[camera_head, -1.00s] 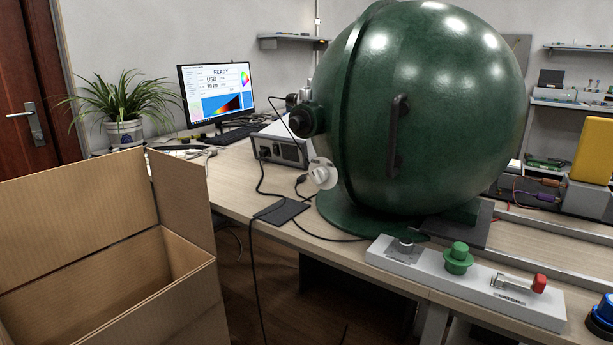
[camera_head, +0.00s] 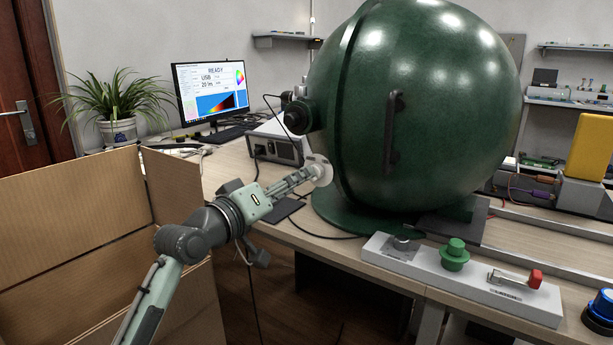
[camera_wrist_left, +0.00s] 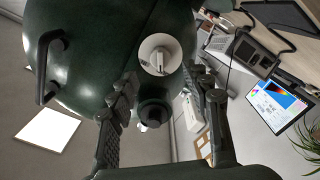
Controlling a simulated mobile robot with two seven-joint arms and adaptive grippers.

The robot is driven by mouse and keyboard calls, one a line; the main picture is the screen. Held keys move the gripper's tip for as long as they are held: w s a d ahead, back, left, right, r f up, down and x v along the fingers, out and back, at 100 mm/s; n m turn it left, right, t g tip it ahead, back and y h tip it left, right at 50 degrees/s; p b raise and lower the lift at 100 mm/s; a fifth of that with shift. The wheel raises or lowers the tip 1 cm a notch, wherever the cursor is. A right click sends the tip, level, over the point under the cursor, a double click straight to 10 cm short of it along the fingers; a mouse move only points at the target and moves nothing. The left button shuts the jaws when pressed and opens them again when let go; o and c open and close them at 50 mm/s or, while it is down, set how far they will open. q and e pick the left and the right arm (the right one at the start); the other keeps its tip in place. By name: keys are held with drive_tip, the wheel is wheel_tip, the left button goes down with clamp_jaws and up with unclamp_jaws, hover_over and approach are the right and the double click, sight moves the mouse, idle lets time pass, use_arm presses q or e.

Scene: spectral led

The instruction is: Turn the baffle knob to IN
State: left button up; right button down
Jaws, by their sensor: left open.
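The baffle knob is a white round dial (camera_head: 322,168) with a raised grip, low on the left side of the big dark green sphere (camera_head: 435,90). In the left wrist view the dial (camera_wrist_left: 160,52) shows ahead of the fingers, its grip bar running roughly up and down. My left gripper (camera_head: 308,176) reaches in from the left, its fingers covering part of the dial in the head view. In the wrist view the gripper (camera_wrist_left: 168,92) is open, its two fingers wide apart with nothing between them. I cannot tell whether they touch the dial. Its IN marking is not readable.
A dark port (camera_head: 300,116) sticks out of the sphere above the knob. A grey box (camera_head: 275,145) and a monitor (camera_head: 212,92) stand behind on the table. An open cardboard box (camera_head: 60,215) is at left. A white panel (camera_head: 460,280) with a green knob lies at front right.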

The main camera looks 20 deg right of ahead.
use_arm(q)
drive_tip(key=x, duration=0.5)
clamp_jaws()
idle(0.3)
